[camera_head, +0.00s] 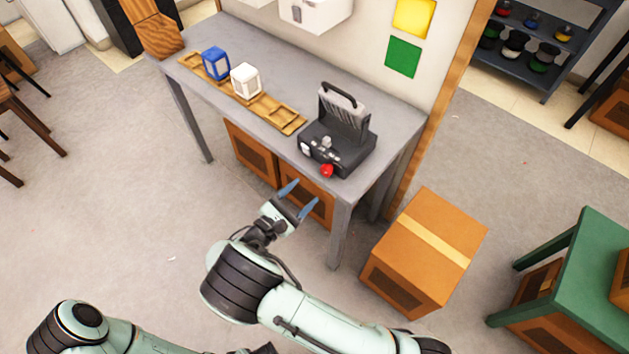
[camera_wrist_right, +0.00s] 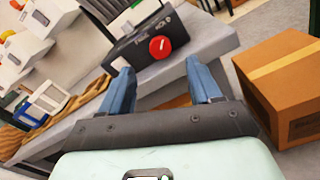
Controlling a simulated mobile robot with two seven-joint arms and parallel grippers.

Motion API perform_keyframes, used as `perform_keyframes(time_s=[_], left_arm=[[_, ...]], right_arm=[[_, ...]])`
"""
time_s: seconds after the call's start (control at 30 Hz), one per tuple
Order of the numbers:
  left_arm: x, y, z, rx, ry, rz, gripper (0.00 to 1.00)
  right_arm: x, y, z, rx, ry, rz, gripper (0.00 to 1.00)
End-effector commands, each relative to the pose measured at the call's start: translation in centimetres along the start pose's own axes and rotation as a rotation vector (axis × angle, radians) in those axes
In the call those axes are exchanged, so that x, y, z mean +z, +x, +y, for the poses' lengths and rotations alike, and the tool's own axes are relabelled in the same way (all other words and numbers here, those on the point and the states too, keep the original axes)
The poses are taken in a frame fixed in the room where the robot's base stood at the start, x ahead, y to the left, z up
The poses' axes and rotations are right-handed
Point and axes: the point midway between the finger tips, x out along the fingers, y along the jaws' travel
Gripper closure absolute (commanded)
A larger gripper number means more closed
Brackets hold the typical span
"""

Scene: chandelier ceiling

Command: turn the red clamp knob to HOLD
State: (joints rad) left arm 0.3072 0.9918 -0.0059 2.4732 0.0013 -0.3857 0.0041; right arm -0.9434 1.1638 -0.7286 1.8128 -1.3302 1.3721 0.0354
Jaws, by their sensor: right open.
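The red clamp knob (camera_head: 326,171) sits on the front of a dark clamp machine (camera_head: 338,148) near the right end of the grey table. In the right wrist view the knob (camera_wrist_right: 160,47) is a round red dial with a pale mark, beside small white lettering that includes HOLD. My right gripper (camera_head: 300,195) is open and empty, in front of the table edge and short of the knob. Its two blue fingers (camera_wrist_right: 160,85) point toward the machine, with the knob seen between them and apart from them. My left gripper is not visible; only part of that arm shows at lower left.
The grey table (camera_head: 385,98) also holds a wooden rack (camera_head: 285,115) with a blue lantern-like block (camera_head: 215,63) and a white one (camera_head: 246,80). A cardboard box (camera_head: 425,250) stands right of the table. Wooden crates (camera_head: 250,152) sit beneath it. Floor in front is clear.

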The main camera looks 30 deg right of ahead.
Motion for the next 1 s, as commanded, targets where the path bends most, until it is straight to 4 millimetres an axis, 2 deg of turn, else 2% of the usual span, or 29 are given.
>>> perform_keyframes(time_s=[0.1,0.3,0.9,1.0], left_arm=[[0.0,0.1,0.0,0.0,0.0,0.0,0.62],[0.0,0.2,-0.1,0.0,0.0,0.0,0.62],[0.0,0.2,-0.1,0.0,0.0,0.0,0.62],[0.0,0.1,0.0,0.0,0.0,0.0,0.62]], right_arm=[[-0.1,-2.3,0.1,0.002,0.0,0.002,0.37],[0.0,-4.4,0.1,0.001,0.001,0.001,0.37],[0.0,-4.7,0.0,0.0,0.001,0.0,0.37],[-0.4,-4.3,-0.6,-0.021,-0.009,0.014,0.37]])
